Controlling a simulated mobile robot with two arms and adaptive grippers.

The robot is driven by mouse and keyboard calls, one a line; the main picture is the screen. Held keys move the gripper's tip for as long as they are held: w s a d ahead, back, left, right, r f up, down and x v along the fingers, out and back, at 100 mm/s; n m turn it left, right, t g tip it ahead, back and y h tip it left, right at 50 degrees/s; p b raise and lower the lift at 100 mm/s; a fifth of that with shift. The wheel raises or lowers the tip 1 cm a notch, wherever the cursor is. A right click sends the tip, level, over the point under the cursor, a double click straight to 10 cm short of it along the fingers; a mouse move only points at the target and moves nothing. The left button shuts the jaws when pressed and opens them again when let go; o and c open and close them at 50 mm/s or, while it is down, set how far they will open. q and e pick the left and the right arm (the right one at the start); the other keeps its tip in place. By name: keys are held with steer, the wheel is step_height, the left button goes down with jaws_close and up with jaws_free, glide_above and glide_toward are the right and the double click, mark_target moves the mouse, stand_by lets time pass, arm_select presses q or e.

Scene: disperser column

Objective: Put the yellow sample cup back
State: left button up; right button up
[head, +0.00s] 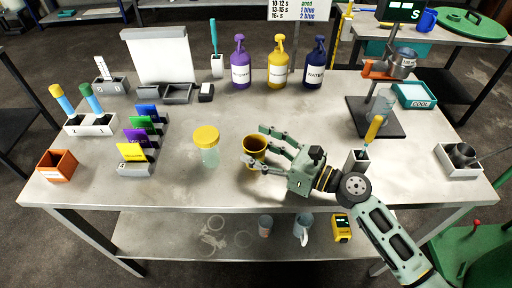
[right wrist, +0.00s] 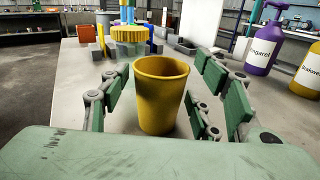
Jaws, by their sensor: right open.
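The yellow sample cup (head: 253,150) stands upright on the table near the middle, its open top showing. In the right wrist view the yellow cup (right wrist: 160,95) stands between the spread fingers. My right gripper (head: 259,151) is open around the cup, with fingers on both sides of it; I cannot tell whether they touch it. The right gripper (right wrist: 165,100) also shows in the wrist view. My left gripper is not in view.
A clear jar with a yellow lid (head: 207,145) stands just left of the cup. Coloured cards (head: 137,140) in a holder are farther left. Purple, yellow and blue pump bottles (head: 276,65) stand at the back. A stand (head: 376,115) is at the right. The front middle is clear.

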steer(key=b+v, duration=0.2)
steer(key=v, duration=0.8)
steer(key=shift+f, duration=0.2)
steer(key=shift+s+d+r, duration=0.15)
steer(key=shift+s+d, duration=0.2)
steer(key=shift+d, duration=0.1)
